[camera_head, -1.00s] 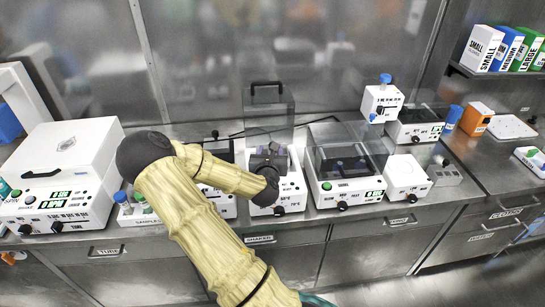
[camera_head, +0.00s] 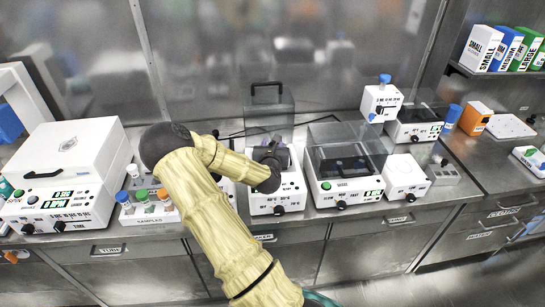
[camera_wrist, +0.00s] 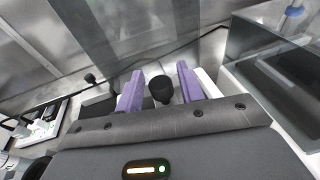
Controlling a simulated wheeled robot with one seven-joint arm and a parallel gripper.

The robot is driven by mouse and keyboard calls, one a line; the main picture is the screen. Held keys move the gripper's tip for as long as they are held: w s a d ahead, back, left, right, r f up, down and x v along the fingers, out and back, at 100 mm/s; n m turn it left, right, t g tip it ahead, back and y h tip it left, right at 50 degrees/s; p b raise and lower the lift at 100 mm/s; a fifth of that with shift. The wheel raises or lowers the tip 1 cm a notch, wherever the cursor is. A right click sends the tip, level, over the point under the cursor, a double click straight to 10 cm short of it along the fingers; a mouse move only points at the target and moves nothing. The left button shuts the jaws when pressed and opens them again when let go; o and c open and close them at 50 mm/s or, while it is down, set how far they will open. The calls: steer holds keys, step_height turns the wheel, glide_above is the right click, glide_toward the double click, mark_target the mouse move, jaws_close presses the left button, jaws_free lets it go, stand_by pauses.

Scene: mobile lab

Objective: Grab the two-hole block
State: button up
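My gripper (camera_head: 268,180) is over the white heater unit with its clear lid raised (camera_head: 278,207), at the middle of the bench in the head view. In the wrist view my gripper's two purple fingers (camera_wrist: 161,88) are apart. A black round-topped knob (camera_wrist: 162,90) stands between them, with a visible gap on each side. I cannot tell whether this knob belongs to the two-hole block. No block with two holes can be made out; my gripper and wrist hide much of the unit's top.
A clear-lidded white device (camera_head: 345,192) stands close on the right. The raised clear lid (camera_head: 268,112) stands behind my gripper. A sample rack with capped tubes (camera_head: 150,212) and a large white device (camera_head: 70,180) are to the left.

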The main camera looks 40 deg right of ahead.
jaws_close()
steer(key=shift+r, duration=0.1)
stand_by(1.1)
